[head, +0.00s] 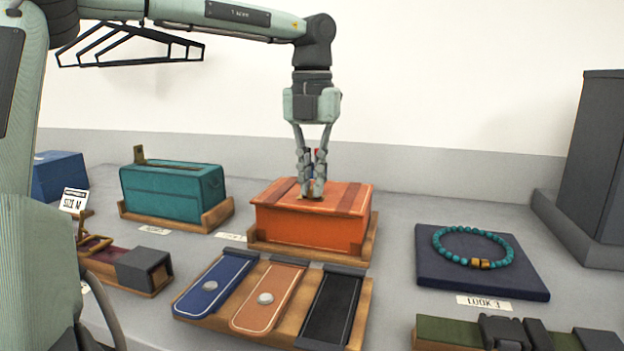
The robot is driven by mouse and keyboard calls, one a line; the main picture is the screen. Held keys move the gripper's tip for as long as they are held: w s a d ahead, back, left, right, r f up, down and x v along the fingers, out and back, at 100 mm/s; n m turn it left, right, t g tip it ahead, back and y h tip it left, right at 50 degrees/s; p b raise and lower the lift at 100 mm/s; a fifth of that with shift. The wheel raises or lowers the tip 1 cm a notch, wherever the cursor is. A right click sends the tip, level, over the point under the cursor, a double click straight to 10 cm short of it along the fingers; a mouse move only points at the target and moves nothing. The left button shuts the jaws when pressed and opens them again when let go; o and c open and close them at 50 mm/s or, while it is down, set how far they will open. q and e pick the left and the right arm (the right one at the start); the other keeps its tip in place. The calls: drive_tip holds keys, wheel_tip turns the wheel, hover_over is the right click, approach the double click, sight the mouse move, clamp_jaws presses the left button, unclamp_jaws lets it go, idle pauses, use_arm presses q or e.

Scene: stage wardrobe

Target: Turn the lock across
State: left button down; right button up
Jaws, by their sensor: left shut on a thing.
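My left gripper (311,190) points straight down over the orange box-shaped bag (305,232), with its fingertips at the top face of that bag. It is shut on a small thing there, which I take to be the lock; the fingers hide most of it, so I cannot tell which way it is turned. The orange bag has darker strips across its top and sits on a wooden stand. A teal bag (172,195) to its left has a brass piece (140,154) standing up on top. My right gripper does not show.
In front lies a wooden board (365,312) with blue, tan and black straps. A navy pad (440,278) with a turquoise bead bracelet (508,250) is at right. Black hangers (130,62) hang at upper left. A dark grey cabinet (592,150) stands far right.

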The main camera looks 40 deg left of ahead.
use_arm(q)
drive_tip(key=c, duration=1.7)
unclamp_jaws()
wheel_tip(320, 180, up, 12)
drive_tip(key=shift+r, duration=0.1)
